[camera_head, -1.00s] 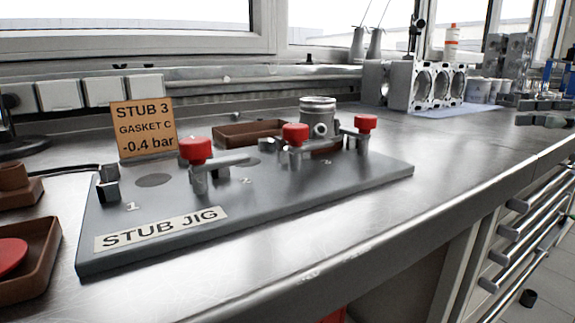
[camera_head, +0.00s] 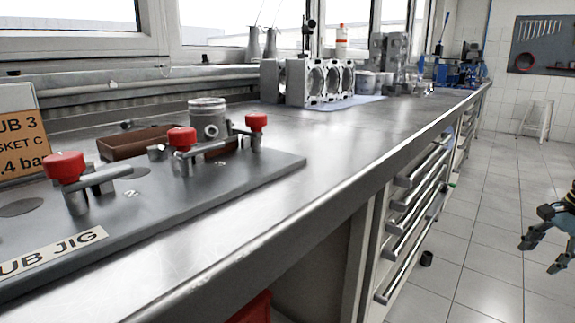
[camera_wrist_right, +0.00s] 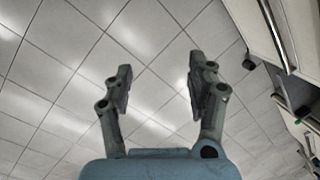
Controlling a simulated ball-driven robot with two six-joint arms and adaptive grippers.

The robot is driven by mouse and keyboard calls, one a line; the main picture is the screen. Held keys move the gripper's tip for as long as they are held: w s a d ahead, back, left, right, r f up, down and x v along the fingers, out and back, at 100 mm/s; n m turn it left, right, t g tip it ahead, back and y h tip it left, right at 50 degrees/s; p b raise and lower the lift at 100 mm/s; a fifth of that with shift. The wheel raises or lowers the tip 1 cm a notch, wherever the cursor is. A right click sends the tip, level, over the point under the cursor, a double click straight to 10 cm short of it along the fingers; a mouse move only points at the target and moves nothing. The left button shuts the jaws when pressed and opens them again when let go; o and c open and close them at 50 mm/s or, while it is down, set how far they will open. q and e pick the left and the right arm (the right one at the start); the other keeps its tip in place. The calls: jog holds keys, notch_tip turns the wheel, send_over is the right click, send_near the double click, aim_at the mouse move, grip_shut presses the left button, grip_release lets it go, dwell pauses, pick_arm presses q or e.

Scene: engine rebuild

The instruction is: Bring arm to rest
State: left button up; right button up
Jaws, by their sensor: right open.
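My right gripper (camera_head: 540,254) is at the right edge of the head view, over the tiled floor and clear of the bench. In the right wrist view the gripper (camera_wrist_right: 158,85) has its two fingers spread apart with only floor tiles between them. It is open and empty. Most of the right arm is outside the head view. My left gripper shows in neither view.
The steel bench (camera_head: 330,165) carries the stub jig (camera_head: 150,215) with red-knobbed clamps, a metal cylinder (camera_head: 209,120), a brown tray (camera_head: 125,146) and an engine block (camera_head: 318,82). Drawers with bar handles (camera_head: 415,190) line its front. The floor (camera_head: 490,225) to the right is open.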

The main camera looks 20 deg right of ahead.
jog(key=s+d+f+n+h, duration=0.2)
jog(key=s+d+n+h, duration=0.2)
jog(key=s+d+n, duration=0.35)
jog(key=s+d+f+n+h, duration=0.3)
jog(key=s+d+n, duration=0.1)
jog(key=s+n, duration=0.6)
jog(key=s+d+f+n+h, duration=0.2)
jog(key=s+d+n+h, duration=0.25)
jog(key=s+n, duration=0.45)
jog(key=s+a+f+m+g+y, duration=0.1)
jog(key=s+a+f+m+y, duration=0.3)
jog(key=a+f, duration=1)
jog(key=s+a+f+y, duration=0.2)
jog(key=s+a+f, duration=0.7)
jog(key=a, duration=0.9)
jog(key=a+f+m+y, duration=0.15)
jog(key=a+f, duration=0.25)
jog(key=a, duration=0.8)
jog(key=a+f+y, duration=0.2)
jog(key=a+f, duration=0.2)
jog(key=a, duration=0.9)
jog(key=shift+g, duration=0.3)
jog(key=r+p, duration=0.1)
jog(key=a+r+p, duration=0.1)
jog(key=r+p, duration=0.1)
jog(key=p, duration=0.1)
jog(key=shift+w+a+r, duration=0.35)
jog(key=shift+w, duration=0.05)
